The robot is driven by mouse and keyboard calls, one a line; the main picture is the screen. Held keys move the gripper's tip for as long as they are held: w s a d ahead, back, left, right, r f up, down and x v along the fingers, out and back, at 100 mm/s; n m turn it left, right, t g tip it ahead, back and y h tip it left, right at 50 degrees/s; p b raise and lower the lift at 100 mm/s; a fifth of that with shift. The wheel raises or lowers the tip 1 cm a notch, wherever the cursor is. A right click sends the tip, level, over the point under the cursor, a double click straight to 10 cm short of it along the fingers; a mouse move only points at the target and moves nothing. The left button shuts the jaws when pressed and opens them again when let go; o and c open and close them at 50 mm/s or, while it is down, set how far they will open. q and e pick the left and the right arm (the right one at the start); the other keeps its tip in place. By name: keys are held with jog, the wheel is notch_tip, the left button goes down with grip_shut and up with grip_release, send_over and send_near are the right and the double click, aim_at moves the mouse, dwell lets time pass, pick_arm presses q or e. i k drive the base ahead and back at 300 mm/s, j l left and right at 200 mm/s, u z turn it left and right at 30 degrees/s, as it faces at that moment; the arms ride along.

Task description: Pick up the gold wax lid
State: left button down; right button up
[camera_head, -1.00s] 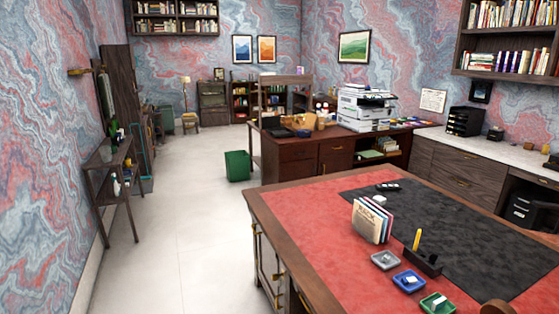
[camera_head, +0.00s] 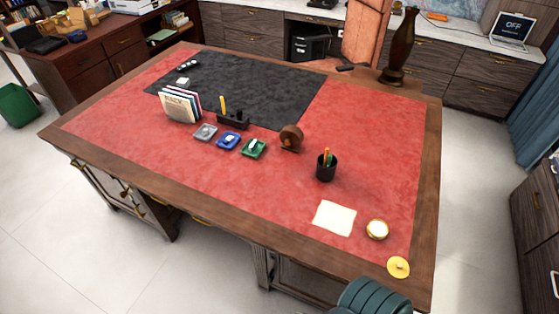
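The gold wax lid (camera_head: 398,267) lies flat near the front right corner of the desk, a round gold disc with a small knob on top. A round gold container with a pale top (camera_head: 377,229) sits just behind it on the red leather, apart from the lid. Neither of my grippers is in view.
The desk (camera_head: 428,200) also bears a cream paper sheet (camera_head: 334,218), a black pen cup (camera_head: 326,168), a brown round object (camera_head: 291,137), small trays (camera_head: 228,140) and a letter holder (camera_head: 180,104). A dark teal ribbed shape (camera_head: 374,298) rises at the bottom edge, near the lid.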

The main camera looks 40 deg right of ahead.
aim_at(397, 267)
jog(key=z, duration=2.5)
